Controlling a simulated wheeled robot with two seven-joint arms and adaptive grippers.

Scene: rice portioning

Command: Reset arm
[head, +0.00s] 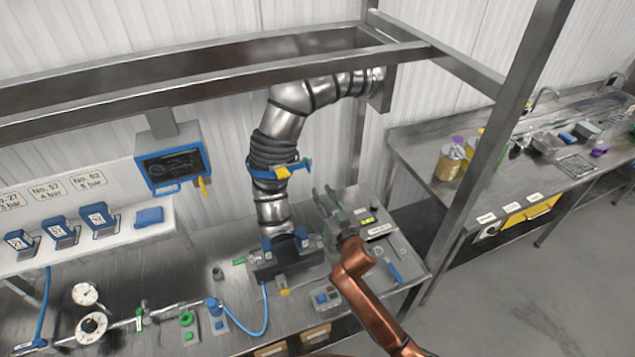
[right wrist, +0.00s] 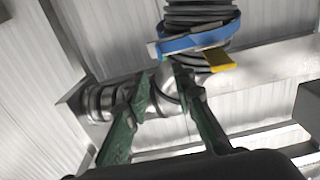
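My right arm is copper-coloured and comes in from the bottom of the head view. Its green-fingered right gripper (head: 321,190) points up and away, above the right part of the steel bench. In the right wrist view the two green fingers (right wrist: 168,68) stand apart with nothing between them, so the gripper is open and empty. Beyond the fingertips are a ribbed duct (right wrist: 200,12) with a blue collar (right wrist: 195,40) and a yellow tab (right wrist: 219,60). My left gripper is not in view.
A jointed steel duct (head: 286,128) comes down to a dark block (head: 285,262) on the bench, left of the right gripper. A blue-framed screen (head: 172,162) hangs at the left. Gauges (head: 91,328) and valves stand front left. A steel post (head: 500,140) rises to the right.

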